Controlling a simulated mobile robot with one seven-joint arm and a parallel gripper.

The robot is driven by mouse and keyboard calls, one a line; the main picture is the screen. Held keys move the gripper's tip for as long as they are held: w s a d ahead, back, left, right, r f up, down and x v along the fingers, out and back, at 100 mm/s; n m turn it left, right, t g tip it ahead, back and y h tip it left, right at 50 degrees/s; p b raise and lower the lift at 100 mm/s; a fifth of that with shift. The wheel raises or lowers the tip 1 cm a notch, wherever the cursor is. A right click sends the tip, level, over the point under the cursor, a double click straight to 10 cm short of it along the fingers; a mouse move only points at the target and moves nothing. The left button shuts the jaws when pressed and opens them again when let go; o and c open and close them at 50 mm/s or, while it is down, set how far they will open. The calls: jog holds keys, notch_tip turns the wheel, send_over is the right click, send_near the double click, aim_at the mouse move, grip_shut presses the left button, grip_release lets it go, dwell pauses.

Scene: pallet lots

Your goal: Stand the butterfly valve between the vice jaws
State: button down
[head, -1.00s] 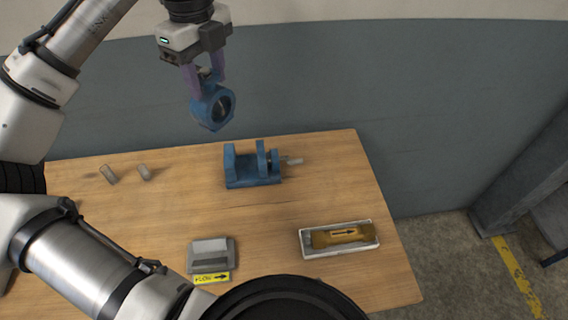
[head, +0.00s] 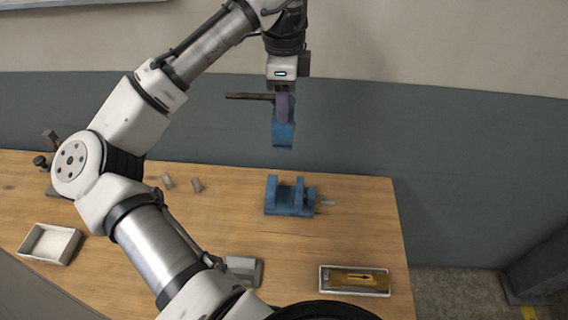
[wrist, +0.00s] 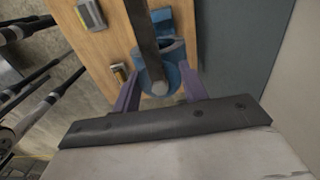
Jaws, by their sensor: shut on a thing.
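The butterfly valve (head: 283,134) has a blue ring body and a long dark lever handle (head: 248,97). My gripper (head: 282,112) is shut on the valve and holds it in the air, seen edge-on with the lever pointing left. The wrist view shows the blue valve body (wrist: 178,72) between my purple fingers (wrist: 160,92), with the lever (wrist: 142,35) crossing in front. The blue vice (head: 289,210) stands on the table below the valve. Its upright jaws have an empty gap between them. In the head view the valve hangs clear above the vice.
A white box (head: 322,281) with an arrow-marked ochre thing is at the table's front right. A grey block (head: 243,268) is partly behind my arm. Two small grey cylinders (head: 167,181) lie left of the vice. A white tray (head: 50,259) is at the left. A wall is behind the table.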

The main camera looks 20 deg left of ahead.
notch_tip(320, 180, down, 16)
jog(key=b, duration=1.5)
jog(key=shift+f+b, duration=0.2)
jog(key=shift+b, duration=0.1)
jog(key=shift+f, duration=0.25)
jog(key=c, duration=0.8)
grip_release()
jog(key=shift+o, duration=0.2)
notch_tip(320, 180, up, 13)
jog(key=shift+f+p, duration=0.2)
jog(key=shift+p, duration=0.35)
jog(key=shift+f, duration=0.1)
